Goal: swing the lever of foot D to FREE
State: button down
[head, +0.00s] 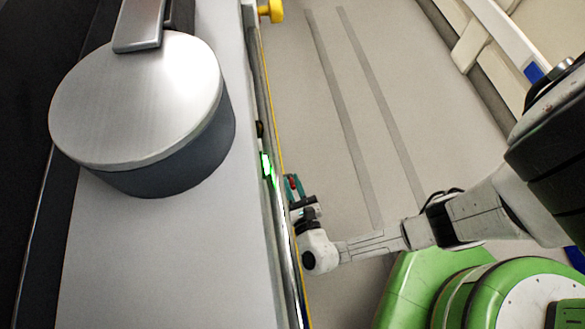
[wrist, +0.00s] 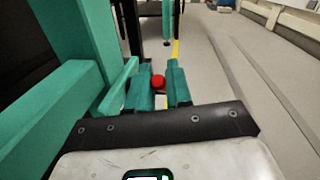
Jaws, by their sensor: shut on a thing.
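A red knob (wrist: 158,82), which looks like the end of the foot's lever, sits between the two teal fingers of my gripper (wrist: 160,76) in the wrist view. My gripper is shut on it. The lever's arm is mostly hidden by the fingers, and no foot letter or FREE mark is readable. In the head view my gripper (head: 294,186) is low beside the long edge of the bench, with a bit of red between its fingers.
A teal frame post (wrist: 80,45) and beam (wrist: 45,108) stand close on the left in the wrist view. A large silver-topped drum (head: 140,100) stands on the grey bench top (head: 160,250). Floor (head: 335,120) to the right is open, with two dark strips.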

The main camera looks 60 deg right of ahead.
jog(key=shift+f, duration=0.1)
jog(key=c, duration=1.1)
grip_release()
jog(key=p+v, duration=0.2)
jog(key=v, duration=0.8)
jog(key=shift+s+a, duration=0.25)
